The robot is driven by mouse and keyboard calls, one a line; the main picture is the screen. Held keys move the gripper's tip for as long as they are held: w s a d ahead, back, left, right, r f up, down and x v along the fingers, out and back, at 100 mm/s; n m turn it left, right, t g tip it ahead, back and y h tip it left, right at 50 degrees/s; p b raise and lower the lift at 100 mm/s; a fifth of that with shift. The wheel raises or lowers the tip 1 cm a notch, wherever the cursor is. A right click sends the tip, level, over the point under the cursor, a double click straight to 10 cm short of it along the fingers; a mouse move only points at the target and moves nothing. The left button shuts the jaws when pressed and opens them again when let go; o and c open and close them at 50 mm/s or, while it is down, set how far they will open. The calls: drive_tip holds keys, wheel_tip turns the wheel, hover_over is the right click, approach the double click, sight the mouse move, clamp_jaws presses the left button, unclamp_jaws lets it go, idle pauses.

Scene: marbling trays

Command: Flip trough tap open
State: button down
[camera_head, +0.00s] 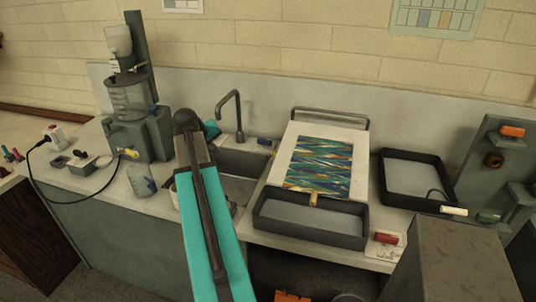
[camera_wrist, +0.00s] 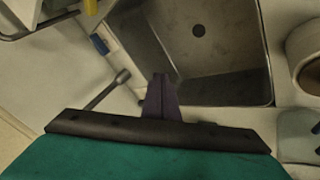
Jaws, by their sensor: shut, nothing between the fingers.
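A dark gooseneck tap (camera_head: 236,108) stands behind the sunken sink trough (camera_head: 240,162). In the wrist view, a grey rod with a rounded end (camera_wrist: 107,90), which looks like part of this tap, lies left of my gripper. I cannot tell whether the tap is open, and no handle shows clearly. My gripper (camera_wrist: 160,92) is shut and empty, pointing over the trough's near edge in the wrist view, apart from the rod. The trough floor and drain (camera_wrist: 198,31) also show there. In the head view my arm hides the fingers.
A white cup (camera_wrist: 305,60) stands beside the trough. A grey machine (camera_head: 145,132) and a clear jug (camera_head: 141,180) stand to the left. Right of the trough are a patterned sheet (camera_head: 320,165) on a board, a front tray (camera_head: 310,235) and a black tray (camera_head: 385,192).

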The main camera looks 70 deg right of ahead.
drive_tip(key=s+d+m+g, duration=0.2)
drive_tip(key=s+d+m, duration=0.2)
drive_tip(key=s+d, duration=0.4)
drive_tip(key=s, duration=0.3)
drive_tip(key=shift+s+d+f+b, duration=0.15)
drive_tip(key=shift+s+b, duration=0.1)
drive_tip(key=shift+b, duration=0.1)
drive_tip(key=shift+s+d+f+p, duration=0.7)
drive_tip(key=shift+d+f, duration=0.65)
drive_tip(key=shift+d, duration=0.05)
drive_tip(key=shift+s+d+f+p, duration=0.75)
drive_tip(key=shift+d+f, duration=0.55)
drive_tip(key=shift+d, duration=0.15)
drive_tip(key=shift+s+d+f+p, duration=0.65)
drive_tip(key=shift+d+f+p, duration=0.05)
drive_tip(key=shift+d+f, duration=0.7)
